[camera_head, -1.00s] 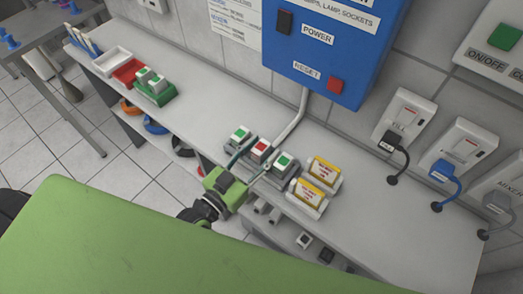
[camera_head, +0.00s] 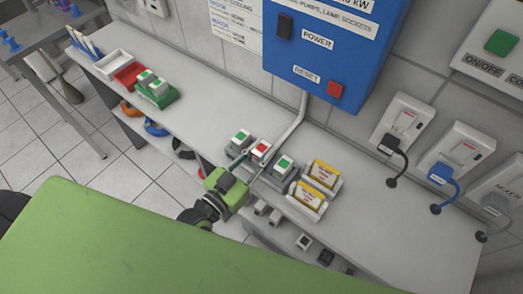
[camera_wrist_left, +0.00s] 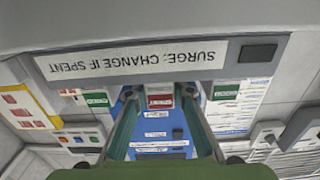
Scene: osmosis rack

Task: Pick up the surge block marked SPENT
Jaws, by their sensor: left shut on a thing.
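The surge block with the red label (camera_head: 261,151) sits between two green-labelled blocks, one on its left (camera_head: 240,138) and one on its right (camera_head: 284,166), in the grey rack on the bench. My left gripper (camera_head: 250,166) reaches it from the front edge, its two fingers shut on its sides. The left wrist view shows the red label (camera_wrist_left: 160,101) between the fingertips, its lettering upside down and too small to read surely. The rack's strip (camera_wrist_left: 130,60) reads "SURGE: CHANGE IF SPENT". I cannot tell any lift. My right gripper is out of view.
Two yellow-labelled units (camera_head: 313,185) stand close on the right. A green rack (camera_head: 158,97), a red tray (camera_head: 130,75) and a white tray (camera_head: 111,63) are at the bench's far left. The blue power box (camera_head: 330,55) hangs behind. The bench between is clear.

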